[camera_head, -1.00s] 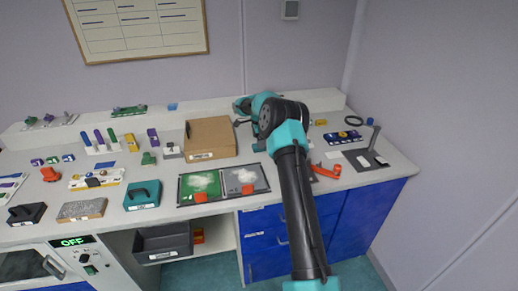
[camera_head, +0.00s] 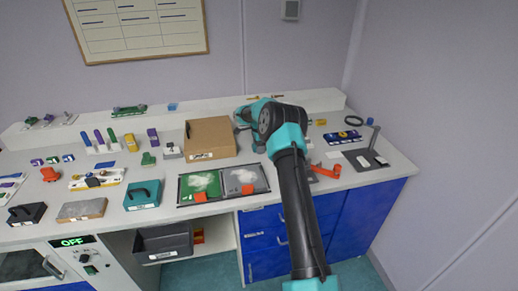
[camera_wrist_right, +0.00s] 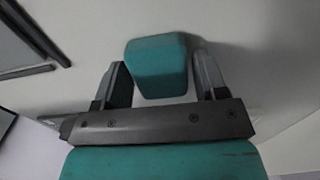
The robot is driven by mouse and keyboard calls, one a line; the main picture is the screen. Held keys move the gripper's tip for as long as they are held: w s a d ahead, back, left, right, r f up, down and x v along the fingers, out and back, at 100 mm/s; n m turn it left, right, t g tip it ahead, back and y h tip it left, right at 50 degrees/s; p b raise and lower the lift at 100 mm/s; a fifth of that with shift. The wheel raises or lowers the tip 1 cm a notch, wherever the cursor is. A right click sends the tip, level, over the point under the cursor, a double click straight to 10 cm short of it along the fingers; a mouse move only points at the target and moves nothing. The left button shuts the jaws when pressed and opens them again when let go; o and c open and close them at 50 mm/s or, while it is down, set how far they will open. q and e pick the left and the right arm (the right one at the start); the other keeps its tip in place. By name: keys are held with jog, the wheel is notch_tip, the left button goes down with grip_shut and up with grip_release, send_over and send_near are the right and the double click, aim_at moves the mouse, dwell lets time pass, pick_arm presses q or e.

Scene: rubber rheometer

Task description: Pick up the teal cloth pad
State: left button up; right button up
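The teal cloth pad (camera_wrist_right: 158,66) shows in the right wrist view as a small block with rounded corners on the pale worktop. My right gripper (camera_wrist_right: 163,76) has its two dark fingers spread, one on each side of the pad. A narrow gap shows at the right finger; whether the left finger touches the pad I cannot tell. In the head view my right arm reaches over the bench towards the back, beside the cardboard box. Its fingers and the pad cannot be made out clearly there. My left gripper is in neither view.
The cardboard box (camera_head: 210,138) stands just left of my right arm's far end. Two trays with white material, one green (camera_head: 201,196) and one grey (camera_head: 245,179), lie in front. A dark stand (camera_head: 366,158) and an orange tool (camera_head: 327,171) lie to the right.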

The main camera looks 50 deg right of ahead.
jog(key=c, duration=0.6)
jog(key=shift+r, duration=0.1)
jog(key=shift+c, duration=0.2)
jog(key=shift+r, duration=1.75)
jog(key=s+a, duration=0.3)
jog(key=a, duration=0.1)
jog(key=s+a+r, duration=0.1)
jog(key=s+a, duration=0.6)
jog(key=a, duration=0.1)
jog(key=shift+s+r, duration=0.2)
jog(key=shift+s, duration=0.1)
